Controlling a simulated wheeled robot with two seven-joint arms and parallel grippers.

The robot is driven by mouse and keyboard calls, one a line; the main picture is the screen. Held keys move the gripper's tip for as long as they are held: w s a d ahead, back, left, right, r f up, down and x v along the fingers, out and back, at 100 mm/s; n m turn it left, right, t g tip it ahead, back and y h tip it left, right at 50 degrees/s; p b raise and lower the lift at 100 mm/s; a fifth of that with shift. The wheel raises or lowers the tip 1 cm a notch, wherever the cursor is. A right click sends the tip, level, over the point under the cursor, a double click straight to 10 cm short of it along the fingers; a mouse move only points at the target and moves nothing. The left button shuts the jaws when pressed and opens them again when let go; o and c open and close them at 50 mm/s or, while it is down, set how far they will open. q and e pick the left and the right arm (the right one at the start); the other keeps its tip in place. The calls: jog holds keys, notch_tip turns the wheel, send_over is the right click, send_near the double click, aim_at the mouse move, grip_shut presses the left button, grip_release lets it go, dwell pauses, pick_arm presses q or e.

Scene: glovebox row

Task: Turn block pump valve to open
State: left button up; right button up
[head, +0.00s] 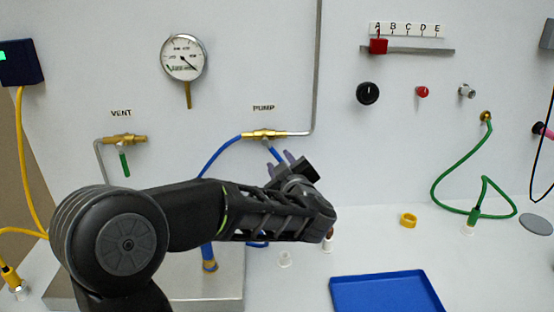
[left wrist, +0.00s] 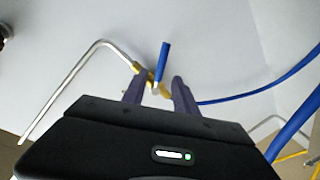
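The pump valve (head: 264,134) is a brass fitting on the wall under the PUMP label, with a blue lever (head: 274,154) slanting down to the right. In the left wrist view the blue lever (left wrist: 163,62) stands in the gap ahead of the fingers, and the brass body (left wrist: 138,69) shows partly behind one finger. My left gripper (head: 287,158) is just below and right of the valve. Its purple fingers (left wrist: 160,84) are apart with space on both sides of the lever; contact cannot be told. My right gripper is not in view.
A blue hose (head: 215,155) runs left from the valve and a grey pipe (head: 317,70) rises on its right. The vent valve (head: 125,140) with a green lever is at left.

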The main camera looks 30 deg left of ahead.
pick_arm(q)
jog(key=shift+s+d, duration=0.4)
jog(key=shift+s, duration=0.05)
jog(key=shift+c, duration=0.3)
